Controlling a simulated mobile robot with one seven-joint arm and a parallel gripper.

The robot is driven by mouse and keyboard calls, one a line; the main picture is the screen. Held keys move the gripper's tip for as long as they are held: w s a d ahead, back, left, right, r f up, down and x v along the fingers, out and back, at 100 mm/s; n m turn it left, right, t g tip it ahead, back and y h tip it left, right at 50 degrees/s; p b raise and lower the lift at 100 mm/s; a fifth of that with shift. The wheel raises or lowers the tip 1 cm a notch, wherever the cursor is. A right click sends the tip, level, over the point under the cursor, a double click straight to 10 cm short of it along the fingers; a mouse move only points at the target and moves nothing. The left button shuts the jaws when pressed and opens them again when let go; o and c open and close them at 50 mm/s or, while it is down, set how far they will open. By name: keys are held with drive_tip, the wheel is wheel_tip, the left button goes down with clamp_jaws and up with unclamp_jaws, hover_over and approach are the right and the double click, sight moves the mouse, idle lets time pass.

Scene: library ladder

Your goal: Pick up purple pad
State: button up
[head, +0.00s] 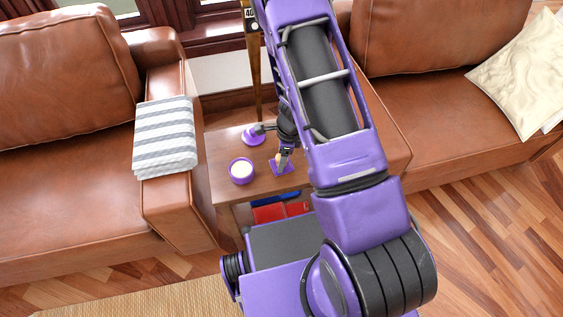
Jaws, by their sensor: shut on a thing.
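The purple pad (275,168) is a small flat square at the front middle of the wooden side table. My gripper (281,168) points down at it and is shut on it, with the fingertips at the pad. The arm comes in from above right, and the fingers cover part of the pad. From this view I cannot tell whether the pad touches the tabletop or is slightly above it.
On the side table (222,145) stand a purple bowl-like cup (241,171) with pale contents, left of the pad, and a round purple object (251,137) behind. Brown leather sofas flank the table. A striped cloth (164,137) lies on the left sofa's arm.

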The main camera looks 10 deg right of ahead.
drive_tip(key=shift+r, duration=0.1)
clamp_jaws()
wheel_tip(320, 180, up, 10)
drive_tip(key=p, duration=0.2)
drive_tip(key=shift+p, duration=0.4)
drive_tip(key=shift+o, duration=1.6)
unclamp_jaws()
clamp_jaws()
